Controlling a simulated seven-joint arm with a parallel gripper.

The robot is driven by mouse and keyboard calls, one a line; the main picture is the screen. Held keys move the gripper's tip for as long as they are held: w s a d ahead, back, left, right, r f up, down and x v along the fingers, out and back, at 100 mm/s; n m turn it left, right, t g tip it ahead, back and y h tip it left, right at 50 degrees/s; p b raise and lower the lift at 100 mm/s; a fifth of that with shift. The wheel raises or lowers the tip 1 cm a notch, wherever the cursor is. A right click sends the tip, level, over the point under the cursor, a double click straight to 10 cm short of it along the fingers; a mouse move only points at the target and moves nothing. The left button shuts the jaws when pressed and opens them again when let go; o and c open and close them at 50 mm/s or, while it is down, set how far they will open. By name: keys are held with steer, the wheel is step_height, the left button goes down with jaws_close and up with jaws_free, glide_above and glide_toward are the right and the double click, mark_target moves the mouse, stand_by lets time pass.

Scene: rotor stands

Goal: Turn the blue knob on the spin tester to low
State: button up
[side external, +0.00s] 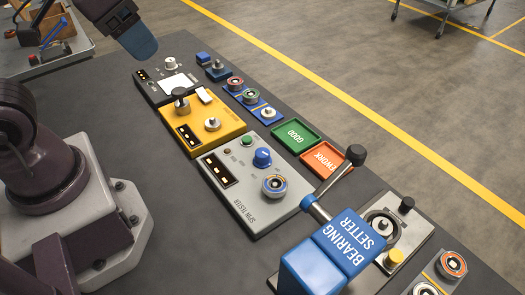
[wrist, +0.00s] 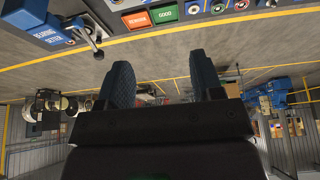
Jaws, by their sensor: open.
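The spin tester (side external: 232,201) is a pale grey box lying on the dark bench in the side view. Its blue knob (side external: 262,158) stands on the top face, near a round metal spindle (side external: 274,187) and a dark display. Which mark the knob points to is too small to read. My gripper (side external: 142,45) is high at the upper left, above the far end of the bench, well away from the knob. In the wrist view my gripper (wrist: 160,85) shows two dark blue fingers spread apart with nothing between them. The spin tester is not clear in the wrist view.
A yellow box (side external: 203,125) sits beyond the spin tester. A green tray (side external: 297,136) and an orange tray (side external: 333,160) lie to its right. The blue bearing setter (side external: 330,250), with a long lever (side external: 340,172), stands nearer. Small rotor parts line the bench's right edge.

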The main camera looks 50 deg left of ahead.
steer(key=w+d+f+g, duration=0.2)
steer(key=w+f+g, duration=0.1)
steer(key=w+f, duration=0.15)
steer(key=n+g, duration=0.2)
steer(key=n, duration=1.2)
glide_above(262, 152)
step_height(262, 152, down, 13)
step_height(262, 152, down, 13)
steer(key=shift+r, duration=0.1)
steer(key=c, duration=0.9)
